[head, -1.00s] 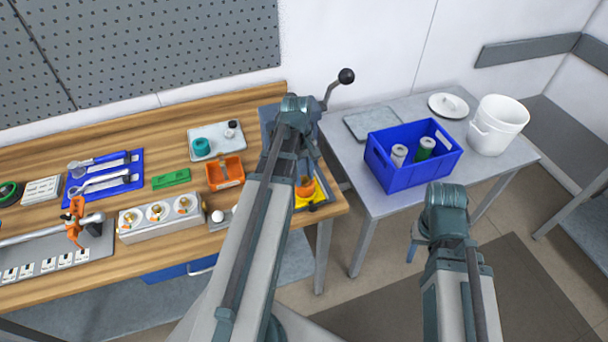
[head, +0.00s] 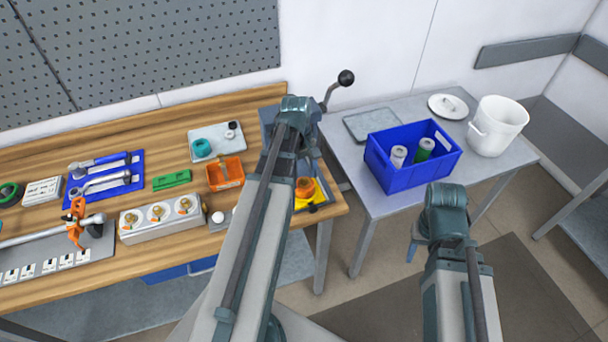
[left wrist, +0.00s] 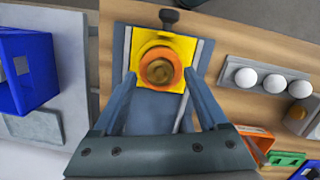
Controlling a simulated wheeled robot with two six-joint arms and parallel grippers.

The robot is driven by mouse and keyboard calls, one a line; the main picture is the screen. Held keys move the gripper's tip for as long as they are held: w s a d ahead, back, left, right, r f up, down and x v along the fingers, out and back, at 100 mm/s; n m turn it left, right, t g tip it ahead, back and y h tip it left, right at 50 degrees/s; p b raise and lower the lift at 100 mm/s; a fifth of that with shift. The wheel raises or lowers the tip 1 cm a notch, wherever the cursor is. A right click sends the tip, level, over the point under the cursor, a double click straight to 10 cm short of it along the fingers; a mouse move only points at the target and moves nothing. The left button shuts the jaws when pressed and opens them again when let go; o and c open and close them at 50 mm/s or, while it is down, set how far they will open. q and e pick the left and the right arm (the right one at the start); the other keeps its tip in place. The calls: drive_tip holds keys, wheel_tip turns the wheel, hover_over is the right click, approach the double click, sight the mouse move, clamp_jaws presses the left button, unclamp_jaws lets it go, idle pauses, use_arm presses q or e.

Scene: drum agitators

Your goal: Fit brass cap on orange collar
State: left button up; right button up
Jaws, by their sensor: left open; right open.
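The orange collar (left wrist: 176,62) sits on a yellow plate (left wrist: 184,46) at the bench's right end. It also shows in the head view (head: 305,193), just right of my left arm. A round brass-brown piece (left wrist: 158,70), which looks like the brass cap, shows at the collar's centre; I cannot tell how it is seated. My left gripper (left wrist: 160,84) is open, its fingers apart on either side of the collar in the picture. Contact cannot be told. In the head view this gripper is hidden behind its arm. My right gripper (head: 411,252) is open and empty, in front of the grey table.
An orange bin (head: 226,182) and a grey block with several brass fittings (head: 160,228) stand left of my left arm. White balls in a holder (left wrist: 228,74) lie beside the plate. A blue crate (head: 405,177) with two cylinders stands on the grey table (head: 385,205).

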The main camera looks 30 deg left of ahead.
use_arm(q)
wheel_tip(320, 180, up, 13)
drive_tip(key=a+p, duration=0.1)
drive_tip(key=p, duration=1.1)
drive_tip(key=shift+w+a+p, duration=0.35)
drive_tip(key=shift+w+a, duration=0.05)
drive_tip(key=shift+w, duration=0.05)
drive_tip(key=s+d+f+m+y+b, duration=0.1)
drive_tip(key=s+d+f+m+b, duration=0.2)
drive_tip(key=d, duration=0.6)
drive_tip(key=s+d+f+m+y+b, duration=0.1)
drive_tip(key=s+d+f+m+b, duration=0.2)
drive_tip(key=d+f+m+b, duration=0.2)
drive_tip(key=s+d+f+m+b, duration=0.3)
drive_tip(key=d+f+m+b, duration=0.2)
drive_tip(key=d, duration=0.8)
drive_tip(key=m, duration=0.3)
drive_tip(key=shift+d+m+t+y, duration=0.2)
drive_tip(key=shift+m+t+y, duration=0.1)
drive_tip(key=shift+m+y, duration=0.1)
